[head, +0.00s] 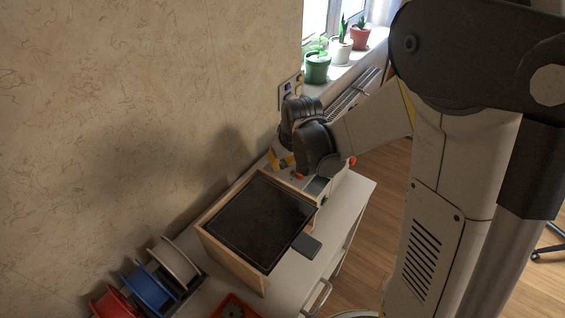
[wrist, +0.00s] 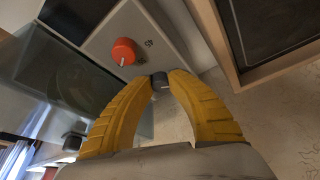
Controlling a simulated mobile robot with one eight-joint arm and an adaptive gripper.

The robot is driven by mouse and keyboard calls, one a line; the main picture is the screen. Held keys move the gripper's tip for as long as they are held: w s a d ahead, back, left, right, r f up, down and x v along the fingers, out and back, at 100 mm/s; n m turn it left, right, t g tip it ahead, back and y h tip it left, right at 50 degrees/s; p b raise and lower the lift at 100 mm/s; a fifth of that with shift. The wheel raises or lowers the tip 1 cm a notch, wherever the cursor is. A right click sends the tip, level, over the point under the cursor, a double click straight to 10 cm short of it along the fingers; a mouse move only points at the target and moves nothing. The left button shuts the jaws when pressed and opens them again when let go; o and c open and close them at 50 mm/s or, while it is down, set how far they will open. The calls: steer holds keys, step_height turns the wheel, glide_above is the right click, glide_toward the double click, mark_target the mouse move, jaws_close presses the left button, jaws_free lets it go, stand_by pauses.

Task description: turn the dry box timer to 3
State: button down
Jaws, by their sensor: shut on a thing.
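In the wrist view the two yellow fingers of my gripper (wrist: 160,88) are closed on a small dark knob (wrist: 160,78), one finger on each side. The knob stands on the pale face of a box (wrist: 185,38), which I take to be the dry box. A larger red knob (wrist: 123,51) with a pale pointer mark is on the same face, just up and left of the fingers. In the head view the pale box (head: 337,183) is behind the wooden frame, partly hidden by my arm; the dark knob is hidden there.
A wooden-framed box with a dark top (head: 258,222) stands close to the pale box. Filament-like spools (head: 150,287) and a red tray (head: 235,307) are nearer. Potted plants (head: 317,68) line the windowsill. The wall is close on the left.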

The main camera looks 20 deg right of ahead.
steer(key=m, duration=0.1)
steer(key=m+h, duration=0.1)
steer(key=m, duration=0.1)
steer(key=m+h, duration=0.1)
steer(key=m, duration=0.1)
steer(key=shift+a, duration=0.25)
steer(key=m+h, duration=0.1)
steer(key=m, duration=0.2)
steer(key=m+g, duration=0.1)
steer(key=m, duration=0.1)
steer(key=shift+w+a+m+g+h, duration=0.1)
steer(key=shift+m+g+h, duration=0.2)
steer(key=shift+m+h, duration=0.1)
steer(key=m+g, duration=0.1)
steer(key=m, duration=0.2)
steer(key=m+g+h, duration=0.1)
steer(key=m, duration=0.2)
steer(key=shift+w+p, duration=0.2)
steer(key=shift+p, duration=0.2)
steer(key=m+g, duration=0.2)
steer(key=m, duration=0.3)
steer(key=shift+w+m+p, duration=0.1)
steer(key=shift+m+p, duration=0.2)
steer(key=shift+m, duration=0.1)
steer(key=c, duration=1.2)
jaws_free()
